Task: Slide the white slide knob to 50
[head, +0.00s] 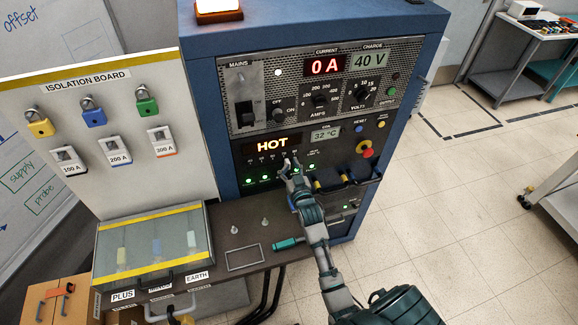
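My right gripper (290,164) is at the front of the blue cabinet, just under the lit HOT display (273,144). Its fingertips are at the row of small controls and green lights on that panel. They look close together, but they are too small to tell whether they are open, shut or holding something. I cannot make out the white slide knob or its scale; the gripper covers part of this row. My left gripper is not in view.
The isolation board (100,130) with padlocks and a clear-lidded box (153,247) stand at left. A small shelf (235,240) juts out below the panel. Dark handles (345,178) and a red button (367,153) are right of the gripper. Open floor lies at right.

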